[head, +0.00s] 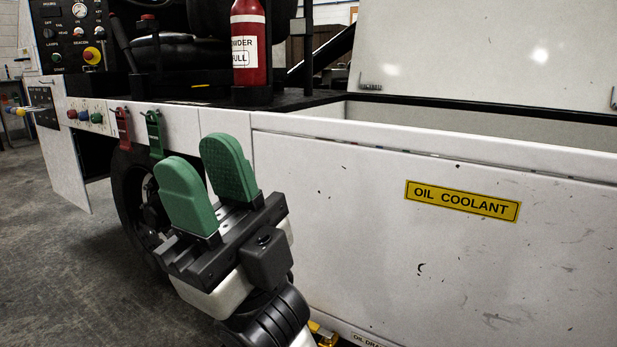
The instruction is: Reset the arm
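My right gripper (208,184) is in the lower middle of the head view, in front of the white side of the belt loader (340,215). Its two green finger pads stand apart with a gap between them, and nothing shows in the gap. I cannot tell whether the gripper touches the panel. My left gripper is not in the head view.
A red fire extinguisher (250,50) stands on the loader's deck. Red, blue and green knobs (84,116) sit on the side at left, below a control panel (74,33). A wheel (135,195) is partly hidden behind my gripper. The floor (60,270) at left is clear.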

